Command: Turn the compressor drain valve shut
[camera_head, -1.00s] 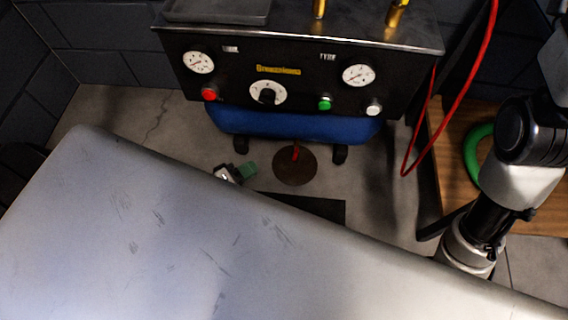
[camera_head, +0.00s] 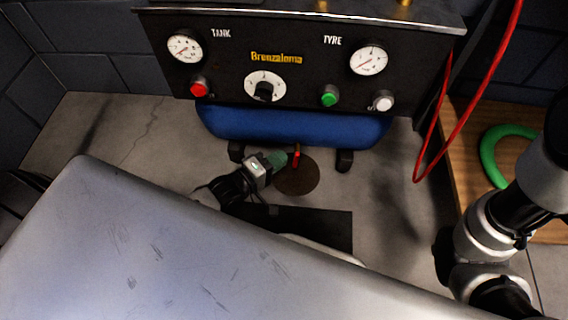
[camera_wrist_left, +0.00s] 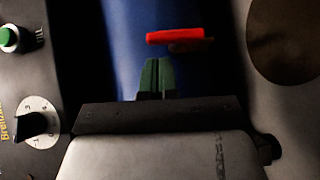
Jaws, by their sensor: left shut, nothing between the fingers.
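The drain valve's red lever (camera_head: 296,153) hangs under the middle of the blue tank (camera_head: 300,126). In the left wrist view the red lever (camera_wrist_left: 176,37) lies crosswise to the tank's length, just beyond my fingertips. My left gripper (camera_head: 283,158) has green fingers and is just left of the lever in the head view. In the left wrist view my left gripper (camera_wrist_left: 157,68) is shut and empty, with a small apparent gap to the lever; contact cannot be told. The valve body is mostly hidden. My right arm shows at the right, but its gripper is out of view.
The black compressor panel (camera_head: 310,62) with gauges, knob and buttons stands above the tank. A round brown patch (camera_head: 297,180) and dark mat (camera_head: 325,226) lie on the floor below. A large pale surface (camera_head: 150,250) fills the foreground. A red hose (camera_head: 462,120) hangs at right.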

